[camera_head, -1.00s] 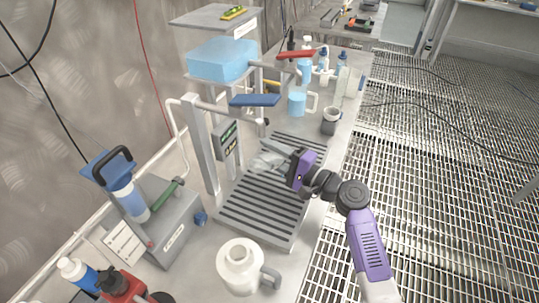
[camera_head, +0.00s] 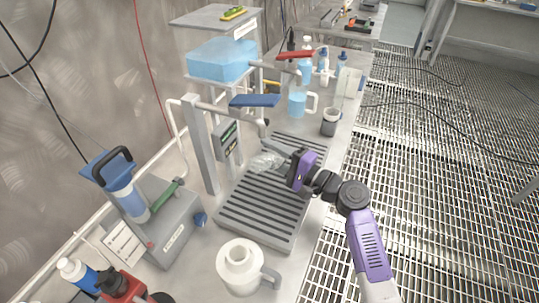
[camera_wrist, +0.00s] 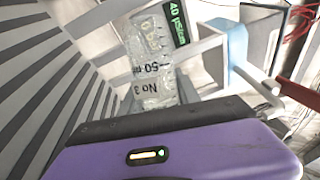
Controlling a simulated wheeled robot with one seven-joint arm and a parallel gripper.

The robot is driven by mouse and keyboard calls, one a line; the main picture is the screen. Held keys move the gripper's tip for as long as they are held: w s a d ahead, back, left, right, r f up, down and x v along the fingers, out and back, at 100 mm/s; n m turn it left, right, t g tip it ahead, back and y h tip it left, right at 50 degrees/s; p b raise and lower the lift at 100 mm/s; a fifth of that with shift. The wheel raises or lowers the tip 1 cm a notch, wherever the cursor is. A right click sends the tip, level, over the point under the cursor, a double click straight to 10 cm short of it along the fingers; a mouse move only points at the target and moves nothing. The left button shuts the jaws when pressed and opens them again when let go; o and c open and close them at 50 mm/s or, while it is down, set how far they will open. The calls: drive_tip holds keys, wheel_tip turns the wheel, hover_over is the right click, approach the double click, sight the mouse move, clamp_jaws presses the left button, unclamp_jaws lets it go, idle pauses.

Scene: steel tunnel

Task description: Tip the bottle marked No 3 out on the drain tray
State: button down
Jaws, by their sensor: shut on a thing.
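The clear bottle (camera_wrist: 152,75) marked No 3 shows in the wrist view, just beyond my gripper's purple body. In the head view the bottle (camera_head: 266,161) is a clear shape lying tilted over the far left part of the drain tray. The drain tray (camera_head: 262,217) is a grey slatted tray on the bench. My gripper (camera_head: 286,157) is shut on the bottle above the tray; its fingertips are hard to make out against the bottle. I cannot tell whether liquid is in the bottle or leaving it.
A post with a small green display (camera_head: 228,138) and a blue lever (camera_head: 254,100) stands left of the tray. A white jug (camera_head: 240,266) stands in front. A blue-filled tank (camera_head: 222,61), a blue jug (camera_head: 297,103) and a grey cup (camera_head: 330,122) stand behind.

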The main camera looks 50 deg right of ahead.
idle(0.5)
drive_tip(key=n, duration=0.2)
drive_tip(key=shift+a+n+g, duration=0.35)
drive_tip(key=shift+n+g, duration=0.05)
drive_tip(key=shift+w+a+r+n+g+p, duration=0.1)
drive_tip(key=shift+a+r+n+g+p, duration=0.15)
drive_tip(key=shift+r+n+p, duration=0.6)
drive_tip(key=n, duration=0.1)
drive_tip(key=r+n+p, duration=0.1)
drive_tip(key=n, duration=0.1)
drive_tip(key=shift+a+g+h, duration=0.1)
drive_tip(key=shift+g+h, duration=0.25)
drive_tip(key=shift+h, duration=0.05)
